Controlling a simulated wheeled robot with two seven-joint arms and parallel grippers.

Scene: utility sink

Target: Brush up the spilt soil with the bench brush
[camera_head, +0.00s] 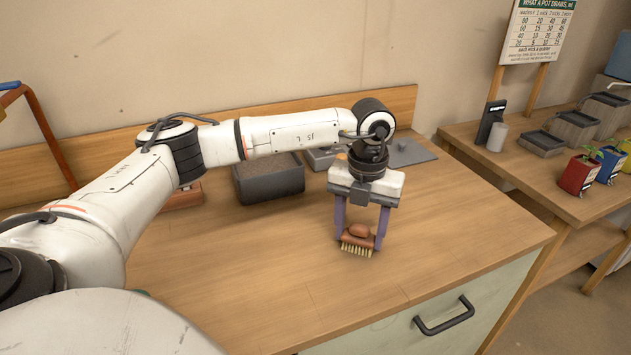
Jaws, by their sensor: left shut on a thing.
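My left gripper (360,232) reaches down over the right part of the wooden bench. Its purple fingers are shut on the bench brush (358,240), a reddish-brown wooden brush with pale bristles. The brush is level with its bristles facing down, at or just above the bench top; I cannot tell if they touch it. Spilt soil is not clearly visible on the bench; my left arm hides part of the surface. My right gripper is not in view.
A grey tub of soil (268,182) stands behind my arm near the back board (290,112). A flat grey sheet (408,154) lies at the back right. A second bench to the right holds trays and a red pot (577,174). The front bench top is clear.

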